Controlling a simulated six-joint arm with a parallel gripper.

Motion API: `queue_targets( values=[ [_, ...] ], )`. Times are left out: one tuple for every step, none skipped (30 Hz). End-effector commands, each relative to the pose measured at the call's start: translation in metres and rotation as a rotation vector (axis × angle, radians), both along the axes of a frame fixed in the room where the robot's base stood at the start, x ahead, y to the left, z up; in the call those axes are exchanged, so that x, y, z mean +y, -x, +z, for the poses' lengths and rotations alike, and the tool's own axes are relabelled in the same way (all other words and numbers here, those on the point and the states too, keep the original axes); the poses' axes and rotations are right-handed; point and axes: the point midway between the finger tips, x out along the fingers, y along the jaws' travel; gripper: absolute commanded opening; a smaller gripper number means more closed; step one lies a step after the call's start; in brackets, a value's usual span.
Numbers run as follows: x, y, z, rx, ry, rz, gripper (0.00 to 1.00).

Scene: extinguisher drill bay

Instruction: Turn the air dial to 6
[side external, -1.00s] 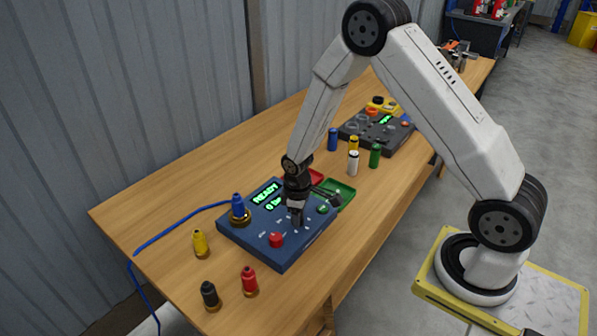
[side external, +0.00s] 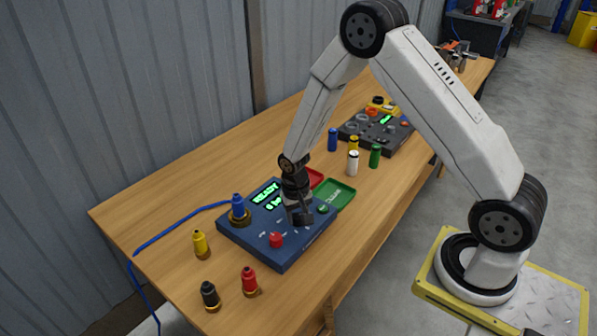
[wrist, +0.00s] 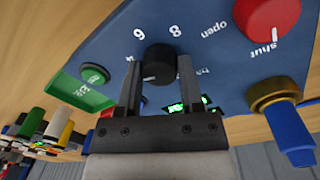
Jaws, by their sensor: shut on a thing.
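The air dial (wrist: 158,60) is a small black knob on the sloped blue panel (wrist: 105,45). The numbers 6 and 8 are printed beside it, with a partly hidden 4 near my left finger. A short pale mark shows on the dial's near lower edge, away from the 6. My gripper (wrist: 159,70) is shut on the dial, one finger on each side. In the side external view my gripper (side external: 299,213) is down at the panel (side external: 283,258) and hides the dial. The green display (side external: 265,193) appears to read READY above a small line.
A red knob (side external: 276,240) sits near the dial; its white mark points toward "shut" in the wrist view. A green button (side external: 323,209) and a blue plug (side external: 238,203) are also close. Red and green trays lie behind. Loose coloured plugs stand on the table (side external: 170,200).

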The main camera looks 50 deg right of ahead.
Motion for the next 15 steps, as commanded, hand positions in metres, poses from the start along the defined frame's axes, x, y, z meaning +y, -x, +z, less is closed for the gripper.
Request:
queue_targets(
  values=[
    [-0.0001,-0.0006,0.0005,-0.001,0.001,-0.045,0.0],
    [-0.0001,-0.0008,0.0005,0.0,0.0,-0.073,0.0],
    [-0.0001,-0.0009,0.0006,-0.001,0.001,-0.111,0.0],
    [-0.0001,-0.001,0.0006,-0.001,0.001,-0.14,0.0],
    [-0.0001,-0.001,0.0006,-0.002,0.0,-0.169,0.0],
    [0.0,-0.0011,0.0006,-0.002,0.0,-0.206,0.0],
    [-0.0001,-0.0012,0.0006,-0.002,0.0,-0.235,0.0],
    [0.0,-0.0013,0.0006,-0.002,0.0,-0.264,0.0],
    [0.0,-0.0014,0.0006,-0.002,0.0,-0.302,0.0],
    [0.0,-0.0014,0.0006,-0.002,0.0,-0.331,0.0],
    [0.0,-0.0014,0.0006,-0.002,0.0,-0.359,0.0],
    [0.0,-0.0015,0.0007,-0.002,0.0,-0.397,0.0],
    [0.0,-0.0015,0.0007,-0.001,0.0,-0.425,0.0],
    [0.0,-0.0015,0.0007,-0.002,0.0,-0.453,0.0],
    [0.0,-0.0016,0.0007,-0.001,0.0,-0.491,0.0]
  ],
)
